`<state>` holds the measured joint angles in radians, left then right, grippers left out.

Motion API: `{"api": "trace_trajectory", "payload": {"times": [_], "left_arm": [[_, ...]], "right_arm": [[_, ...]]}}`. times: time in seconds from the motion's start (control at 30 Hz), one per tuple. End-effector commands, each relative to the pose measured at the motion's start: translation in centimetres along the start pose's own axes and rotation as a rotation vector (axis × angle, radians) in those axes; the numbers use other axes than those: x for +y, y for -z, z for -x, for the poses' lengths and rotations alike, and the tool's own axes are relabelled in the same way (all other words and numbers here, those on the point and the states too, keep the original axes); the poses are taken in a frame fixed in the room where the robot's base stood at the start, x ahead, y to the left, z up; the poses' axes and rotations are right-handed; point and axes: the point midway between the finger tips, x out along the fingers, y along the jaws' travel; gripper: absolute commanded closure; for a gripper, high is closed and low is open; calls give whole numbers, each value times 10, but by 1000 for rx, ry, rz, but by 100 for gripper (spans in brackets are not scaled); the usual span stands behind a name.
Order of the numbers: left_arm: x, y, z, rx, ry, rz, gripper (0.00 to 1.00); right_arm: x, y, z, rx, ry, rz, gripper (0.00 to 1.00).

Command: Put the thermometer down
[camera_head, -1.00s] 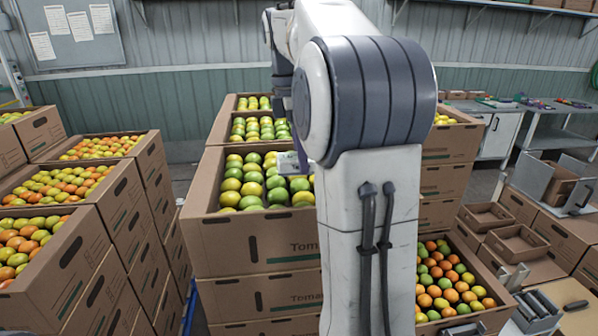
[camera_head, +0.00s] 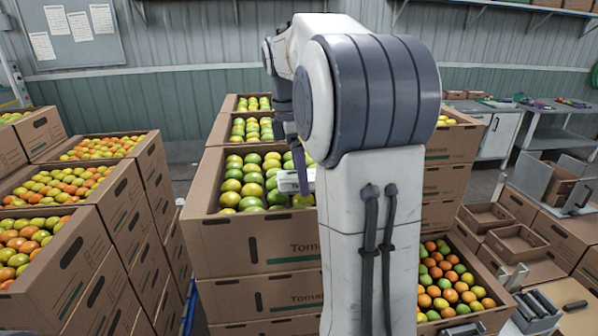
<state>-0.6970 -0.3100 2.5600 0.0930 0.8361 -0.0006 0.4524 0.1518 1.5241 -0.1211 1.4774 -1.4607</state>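My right gripper (camera_head: 298,170) is over the front crate (camera_head: 206,185) of green and yellow tomatoes, with a dark purple finger pointing down. A small pale object, apparently the thermometer (camera_head: 288,183), is right at that finger, low over the tomatoes. My own arm covers part of the gripper and the right side of the crate. I cannot tell whether the fingers are closed on the thermometer or whether it touches the tomatoes. My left gripper is not in view.
More tomato crates stand behind the front crate and in stacks at the left (camera_head: 97,212). A crate of redder tomatoes (camera_head: 487,316) is at the lower right. Empty small boxes (camera_head: 517,243) and a workbench (camera_head: 556,138) are farther right.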

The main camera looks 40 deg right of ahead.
Motion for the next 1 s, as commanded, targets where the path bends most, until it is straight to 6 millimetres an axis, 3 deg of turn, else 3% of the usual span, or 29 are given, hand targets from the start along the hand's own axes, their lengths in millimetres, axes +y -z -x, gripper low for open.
{"api": "trace_trajectory", "payload": {"times": [0.23,0.7,1.0], "left_arm": [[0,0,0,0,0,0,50],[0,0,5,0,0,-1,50],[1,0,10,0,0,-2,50]], "right_arm": [[1,0,13,0,-3,0,3],[1,0,101,0,-3,0,3],[0,0,123,0,0,0,3]]}}
